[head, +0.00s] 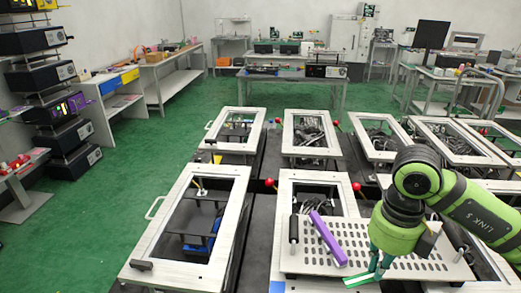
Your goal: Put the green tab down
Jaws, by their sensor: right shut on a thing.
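The green tab (361,279) is a flat, narrow piece with a pale edge, low in the head view at the front edge of a perforated metal plate (415,264). My right gripper (378,268) comes down from the right, above the front of the plate, with its fingers shut on the green tab. The fingers and wrist hide part of the tab and of the plate around it. I cannot tell how the tab is attached. My left gripper is not in view.
A long purple bar (328,239) lies slanted on the plate, left of my gripper. A black upright handle (293,229) stands left of it. A small dark block (461,254) is at the right. Framed metal boxes (172,220) and red knobs (357,186) surround the plate.

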